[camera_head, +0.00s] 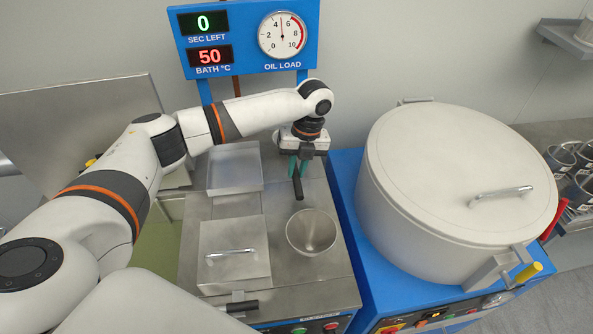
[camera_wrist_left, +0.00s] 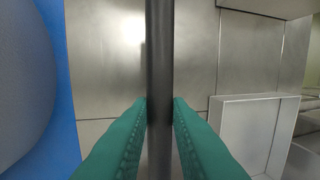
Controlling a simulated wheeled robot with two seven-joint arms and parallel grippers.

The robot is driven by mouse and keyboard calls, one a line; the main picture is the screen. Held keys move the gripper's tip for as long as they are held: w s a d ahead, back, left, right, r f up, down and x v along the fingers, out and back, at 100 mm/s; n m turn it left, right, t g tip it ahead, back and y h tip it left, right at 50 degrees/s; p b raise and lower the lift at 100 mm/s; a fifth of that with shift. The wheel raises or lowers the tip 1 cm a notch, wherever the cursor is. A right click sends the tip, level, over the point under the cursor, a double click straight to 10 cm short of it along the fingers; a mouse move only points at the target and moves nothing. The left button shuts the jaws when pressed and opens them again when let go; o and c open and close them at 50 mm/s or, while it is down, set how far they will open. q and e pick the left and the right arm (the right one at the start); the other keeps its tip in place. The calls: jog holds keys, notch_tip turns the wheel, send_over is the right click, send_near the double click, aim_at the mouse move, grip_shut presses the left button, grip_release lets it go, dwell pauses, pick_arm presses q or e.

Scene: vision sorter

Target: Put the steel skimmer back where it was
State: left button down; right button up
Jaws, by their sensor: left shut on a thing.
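My left gripper (camera_head: 298,170) has teal fingers and is over the far right part of the steel counter. It is shut on a dark handle (camera_head: 298,188), taken as the steel skimmer's, which slants toward the front. In the left wrist view the dark handle (camera_wrist_left: 159,70) runs between the teal fingertips (camera_wrist_left: 160,110). A round steel bowl (camera_head: 312,233) shows just past the handle's near end, roughly in line with it. I cannot tell whether the two are joined, or how high they are. My right gripper is out of view.
A square steel tank (camera_head: 235,187) and a lidded one (camera_head: 235,268) are left of the bowl. A large white drum (camera_head: 450,185) stands on a blue base at right. A blue display panel (camera_head: 247,42), reading 0 seconds and 50 °C, stands behind. A black handle (camera_head: 242,307) shows in front.

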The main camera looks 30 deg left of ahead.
pick_arm(q)
jog(key=shift+w+x, duration=0.1)
jog(key=shift+x, duration=0.6)
jog(key=shift+w+x, duration=0.15)
jog(key=shift+x, duration=0.55)
jog(key=shift+d+f, duration=0.1)
jog(key=shift+d, duration=0.05)
jog(key=c, duration=1.3)
grip_release()
jog(key=shift+c, duration=0.2)
jog(key=b+v, duration=0.2)
jog(key=v, duration=1)
jog(key=shift+b, duration=0.4)
